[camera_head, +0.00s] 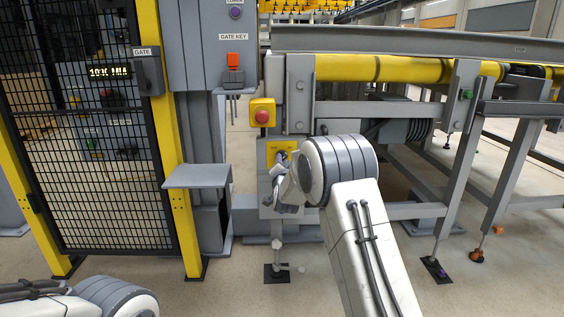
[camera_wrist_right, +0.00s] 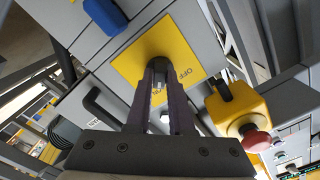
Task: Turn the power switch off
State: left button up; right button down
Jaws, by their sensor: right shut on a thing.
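The power switch has a yellow plate with an OFF label (camera_wrist_right: 181,55), which faces the right wrist view. Its dark knob (camera_wrist_right: 157,47) is at the middle of the plate, partly hidden by my fingers. My right gripper (camera_wrist_right: 157,72) is shut on the knob, its two dark fingers on either side of it. In the head view the yellow plate (camera_head: 283,146) shows below the emergency stop box, and my right gripper (camera_head: 281,172) reaches it, partly hidden by my wrist. Which way the knob points is hard to tell. My left gripper is out of view; only part of my left arm shows at lower left.
A yellow box with a red emergency stop button (camera_head: 262,117) is just above the switch; it also shows close to my fingers in the wrist view (camera_wrist_right: 240,112). A grey shelf (camera_head: 197,176) and mesh gate (camera_head: 85,150) stand left. The conveyor frame (camera_head: 390,109) is at right.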

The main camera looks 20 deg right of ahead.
jog(key=shift+n+p, duration=4.75)
jog(key=shift+n, duration=3.95)
jog(key=shift+f, duration=0.1)
jog(key=c, duration=0.8)
grip_release()
